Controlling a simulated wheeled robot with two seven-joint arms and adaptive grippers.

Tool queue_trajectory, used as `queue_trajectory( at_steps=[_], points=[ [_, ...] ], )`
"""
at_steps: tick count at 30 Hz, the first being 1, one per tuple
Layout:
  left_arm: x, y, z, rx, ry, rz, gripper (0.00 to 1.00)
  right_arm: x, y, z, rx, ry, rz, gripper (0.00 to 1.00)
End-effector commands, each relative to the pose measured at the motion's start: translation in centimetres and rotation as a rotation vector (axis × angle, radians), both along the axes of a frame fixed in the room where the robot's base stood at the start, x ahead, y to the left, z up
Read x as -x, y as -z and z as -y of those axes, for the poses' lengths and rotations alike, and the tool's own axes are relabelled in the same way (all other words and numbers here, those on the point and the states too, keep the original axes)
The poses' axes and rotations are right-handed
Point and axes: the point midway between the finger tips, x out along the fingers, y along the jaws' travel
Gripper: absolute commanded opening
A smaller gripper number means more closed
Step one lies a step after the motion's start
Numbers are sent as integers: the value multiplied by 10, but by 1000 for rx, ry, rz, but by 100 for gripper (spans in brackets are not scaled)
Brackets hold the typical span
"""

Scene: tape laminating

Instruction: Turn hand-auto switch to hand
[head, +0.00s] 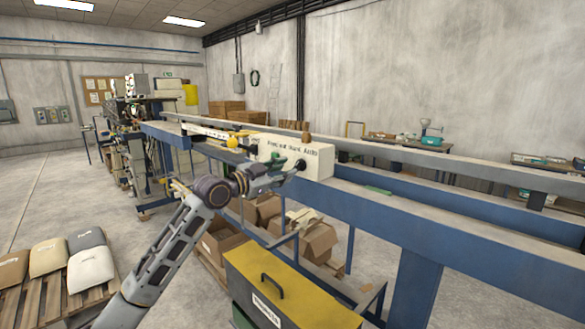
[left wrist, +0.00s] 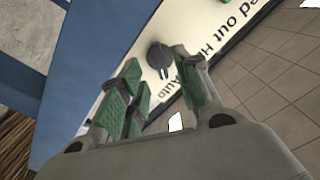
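The white control box (head: 318,170) with the words "Feed out Hand Auto" stands on the blue machine frame in the head view. In the left wrist view, its white panel (left wrist: 190,25) carries a round dark switch knob (left wrist: 160,57) beside the "Hand" and "Auto" lettering. My left gripper (head: 291,167) is at the front of the box. In the left wrist view its green-padded fingers (left wrist: 160,92) are apart, with the knob ahead of the gap and nothing between them. Contact cannot be told. In the head view I cannot make out the knob clearly. My right gripper is not in view.
The long blue rail (head: 430,215) runs to the right of the box. Below are cardboard boxes (head: 318,240) and a yellow-topped case (head: 285,285). A pallet with sacks (head: 92,265) stands at lower left. A green button (left wrist: 222,14) shows on the panel's upper part.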

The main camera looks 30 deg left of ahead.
Motion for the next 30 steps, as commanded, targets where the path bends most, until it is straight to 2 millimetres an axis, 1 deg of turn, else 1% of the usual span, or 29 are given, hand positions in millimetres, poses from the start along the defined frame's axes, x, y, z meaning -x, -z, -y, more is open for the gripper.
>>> queue_trajectory(
  at_steps=[9,15,28,29,30],
  points=[
    [-25,-1,9,2,1,0,33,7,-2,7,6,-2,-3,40],
    [-36,-1,13,0,1,1,33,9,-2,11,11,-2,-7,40],
    [-40,0,15,-1,1,0,33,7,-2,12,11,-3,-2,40],
    [-40,0,15,-1,1,0,30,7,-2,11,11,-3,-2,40],
    [-40,0,15,-1,1,0,25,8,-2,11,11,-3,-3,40]
  ],
)
